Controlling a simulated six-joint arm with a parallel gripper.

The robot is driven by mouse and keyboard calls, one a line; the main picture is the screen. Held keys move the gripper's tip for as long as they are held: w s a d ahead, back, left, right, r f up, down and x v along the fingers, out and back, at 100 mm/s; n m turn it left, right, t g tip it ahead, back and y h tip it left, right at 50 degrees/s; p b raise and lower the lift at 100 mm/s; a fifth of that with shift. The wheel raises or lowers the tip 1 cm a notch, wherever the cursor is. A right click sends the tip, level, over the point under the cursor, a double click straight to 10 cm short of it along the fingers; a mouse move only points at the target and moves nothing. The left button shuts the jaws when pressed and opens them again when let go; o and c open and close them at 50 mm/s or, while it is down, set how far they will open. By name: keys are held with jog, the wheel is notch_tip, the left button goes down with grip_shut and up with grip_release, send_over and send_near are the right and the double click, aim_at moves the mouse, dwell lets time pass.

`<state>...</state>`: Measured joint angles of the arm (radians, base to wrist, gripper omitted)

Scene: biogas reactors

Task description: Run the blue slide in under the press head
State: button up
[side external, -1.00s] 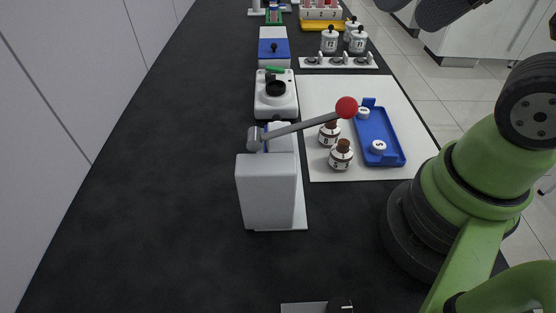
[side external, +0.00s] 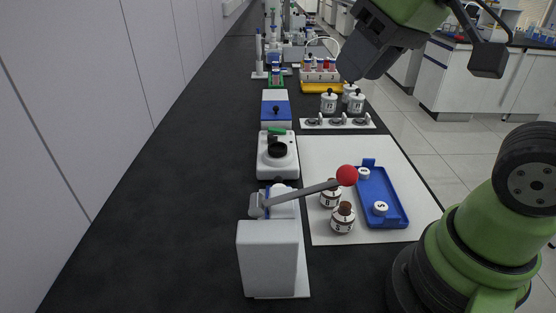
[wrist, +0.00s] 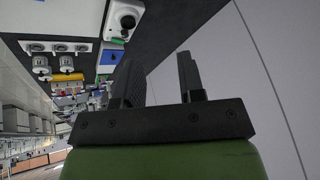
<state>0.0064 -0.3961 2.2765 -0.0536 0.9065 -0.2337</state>
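The press is a white block (side external: 268,260) at the front of the bench, with a grey lever (side external: 305,193) ending in a red ball (side external: 346,175). The lever slopes up to the right. A little blue (side external: 264,198) shows behind the white block, below the lever pivot. It may be the blue slide, but most of it is hidden, as is the press head, so I cannot tell their relation. My gripper (side external: 368,46) is high at the upper right, well away from the press. In the wrist view my gripper (wrist: 158,64) has its fingers apart with nothing between them.
Behind the press stand a white device with a black dial (side external: 277,151) and a blue-lidded box (side external: 276,112). The dark bench left of the press is clear.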

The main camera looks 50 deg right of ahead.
jog(key=w+d+f+n+g, duration=0.25)
jog(key=w+f+n, duration=0.35)
jog(key=w, duration=0.5)
jog(key=n+g+h, duration=0.2)
jog(key=n+g, duration=0.1)
jog(key=n, duration=0.1)
send_over(278, 178)
jog(key=f, duration=1.4)
jog(key=shift+w+d, duration=0.1)
jog(key=shift+d, duration=0.1)
jog(key=shift+f, duration=4.55)
jog(key=shift+a, duration=0.1)
jog(key=shift+a, duration=0.1)
jog(key=shift+s+a, duration=1.2)
jog(key=shift+s, duration=0.2)
